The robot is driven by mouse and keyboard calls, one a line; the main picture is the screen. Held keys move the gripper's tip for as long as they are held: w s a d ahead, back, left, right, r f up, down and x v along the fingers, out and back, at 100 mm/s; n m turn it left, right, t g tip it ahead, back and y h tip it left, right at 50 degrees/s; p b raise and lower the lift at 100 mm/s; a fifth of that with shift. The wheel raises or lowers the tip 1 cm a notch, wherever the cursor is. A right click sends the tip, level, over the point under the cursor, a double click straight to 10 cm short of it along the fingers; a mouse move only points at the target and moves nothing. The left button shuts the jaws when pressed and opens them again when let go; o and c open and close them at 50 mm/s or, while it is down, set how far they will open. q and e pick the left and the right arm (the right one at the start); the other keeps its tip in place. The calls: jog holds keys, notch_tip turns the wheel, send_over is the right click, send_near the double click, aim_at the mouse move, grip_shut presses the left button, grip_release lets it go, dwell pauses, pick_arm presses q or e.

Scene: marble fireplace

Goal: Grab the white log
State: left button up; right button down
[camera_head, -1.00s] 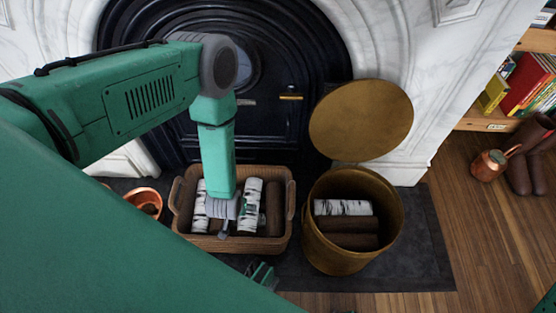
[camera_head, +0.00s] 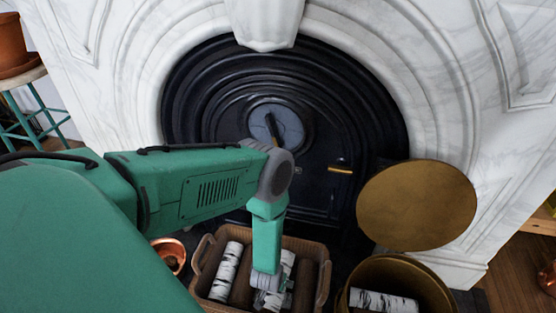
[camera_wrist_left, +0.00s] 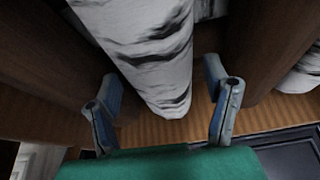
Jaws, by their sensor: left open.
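A white birch log with dark marks (camera_wrist_left: 155,60) lies between the two fingers of my open left gripper (camera_wrist_left: 160,75) in the left wrist view. The fingers are apart, one on each side of its near end; I cannot tell whether they touch it. In the head view my left gripper (camera_head: 268,285) is down in a brown basket (camera_head: 322,262), over a white log (camera_head: 288,258) that it partly hides. Another white log (camera_head: 226,271) lies at the basket's left side. A third white log (camera_head: 383,301) lies in the brass bucket (camera_head: 400,264). My right gripper is not in view.
Brown logs (camera_head: 306,280) lie beside the white ones in the basket. The bucket's round brass lid (camera_head: 416,205) stands up behind it. A black fireplace front (camera_head: 330,120) is behind the basket. A small copper pot (camera_head: 170,254) stands left of the basket.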

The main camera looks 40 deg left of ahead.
pick_arm(q)
jog(key=b+x, duration=0.1)
jog(key=x, duration=0.1)
jog(key=shift+w+f, duration=0.1)
jog(key=shift+f, duration=0.2)
jog(key=shift+r, duration=0.1)
jog(key=c, duration=1.4)
jog(key=shift+o, duration=0.2)
